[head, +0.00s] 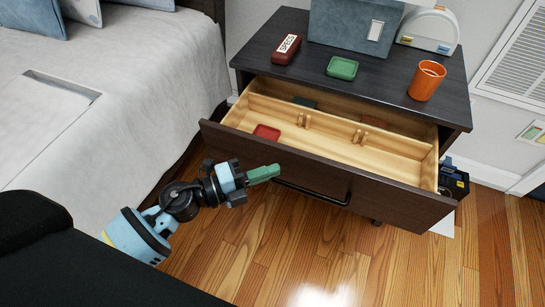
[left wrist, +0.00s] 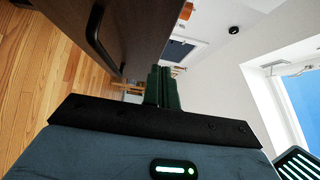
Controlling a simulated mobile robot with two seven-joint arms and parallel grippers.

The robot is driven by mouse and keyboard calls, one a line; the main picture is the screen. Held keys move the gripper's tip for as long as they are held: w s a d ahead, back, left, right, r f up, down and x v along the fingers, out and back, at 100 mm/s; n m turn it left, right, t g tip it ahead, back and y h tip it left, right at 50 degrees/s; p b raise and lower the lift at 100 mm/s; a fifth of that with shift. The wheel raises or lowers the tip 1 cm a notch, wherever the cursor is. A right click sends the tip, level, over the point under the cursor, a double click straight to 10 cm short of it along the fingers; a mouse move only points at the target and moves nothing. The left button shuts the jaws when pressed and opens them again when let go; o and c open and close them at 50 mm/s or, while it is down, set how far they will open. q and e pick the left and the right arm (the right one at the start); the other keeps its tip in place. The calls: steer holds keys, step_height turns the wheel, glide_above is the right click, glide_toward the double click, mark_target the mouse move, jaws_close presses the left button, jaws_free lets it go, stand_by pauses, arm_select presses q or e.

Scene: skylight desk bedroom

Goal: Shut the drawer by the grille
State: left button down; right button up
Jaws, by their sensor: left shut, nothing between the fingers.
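The drawer (head: 400,200) of the dark bedside cabinet stands pulled out, with its pale wooden inside and dividers showing. Its dark front carries a black bar handle (head: 312,192). The grille (head: 518,62) is on the wall at the right of the cabinet. My left gripper (head: 266,174) is shut and empty, its green fingers in front of the drawer front, left of the handle. I cannot tell whether they touch it. In the left wrist view the shut fingers (left wrist: 163,88) show beside the dark drawer front (left wrist: 145,35) and handle (left wrist: 95,35). My right gripper is out of view.
A red item (head: 266,132) lies in the drawer. On the cabinet top are a dark red case (head: 287,49), a green tray (head: 342,68), an orange cup (head: 427,80) and a grey box (head: 345,22). The bed (head: 120,70) is at left; wooden floor below the drawer is clear.

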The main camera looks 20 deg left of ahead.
mark_target(289, 153)
arm_select(q)
steer(key=w, duration=0.3)
steer(key=shift+w+b, duration=0.1)
steer(key=shift+b, duration=0.2)
steer(key=shift+w, duration=0.25)
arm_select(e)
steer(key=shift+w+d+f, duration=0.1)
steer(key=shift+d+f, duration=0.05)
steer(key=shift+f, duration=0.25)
arm_select(q)
steer(key=shift+w, duration=0.15)
